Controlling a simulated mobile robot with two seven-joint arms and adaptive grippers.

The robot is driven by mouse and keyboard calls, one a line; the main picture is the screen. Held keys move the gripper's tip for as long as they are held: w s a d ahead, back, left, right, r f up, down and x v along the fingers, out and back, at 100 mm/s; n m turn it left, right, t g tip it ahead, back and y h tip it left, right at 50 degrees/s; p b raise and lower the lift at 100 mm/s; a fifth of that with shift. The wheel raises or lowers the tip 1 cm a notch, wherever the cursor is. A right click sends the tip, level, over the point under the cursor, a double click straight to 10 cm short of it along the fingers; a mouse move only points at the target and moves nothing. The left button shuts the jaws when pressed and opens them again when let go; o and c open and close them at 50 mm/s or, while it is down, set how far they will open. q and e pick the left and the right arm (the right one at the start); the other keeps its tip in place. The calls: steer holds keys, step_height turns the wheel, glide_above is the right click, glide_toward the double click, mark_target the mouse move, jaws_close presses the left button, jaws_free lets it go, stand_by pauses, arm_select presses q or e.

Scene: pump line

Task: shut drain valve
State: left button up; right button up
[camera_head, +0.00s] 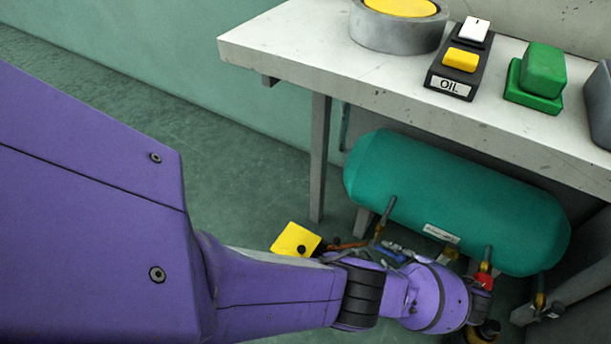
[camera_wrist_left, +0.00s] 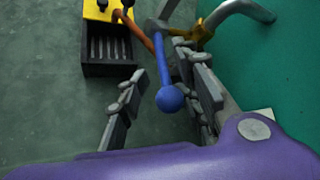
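A valve with a blue lever (camera_head: 390,254) is below the teal tank (camera_head: 450,200), under the table, at the end of a copper-coloured pipe. In the left wrist view the blue lever (camera_wrist_left: 158,60) ends in a round blue knob (camera_wrist_left: 170,99). My left gripper (camera_wrist_left: 165,85) is open, with one finger on each side of the lever. The lever and knob show between the fingers, with a gap to the left finger; contact on the right is unclear. In the head view my arm partly hides the valve. A red handle (camera_head: 484,280) is farther right. My right gripper is not in view.
A yellow-topped box (camera_head: 296,240) stands on the floor left of the valve. The white table (camera_head: 310,45) is above the tank, with its leg (camera_head: 319,160) near my arm. An OIL switch box (camera_head: 452,86) and a green block (camera_head: 541,72) are on top.

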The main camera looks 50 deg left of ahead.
arm_select(q)
steer(key=shift+w+r, duration=0.1)
steer(key=shift+d, duration=0.15)
steer(key=shift+d+r, duration=0.2)
steer(key=v, duration=1.1)
steer(key=shift+r, duration=0.15)
steer(key=shift+d, duration=0.1)
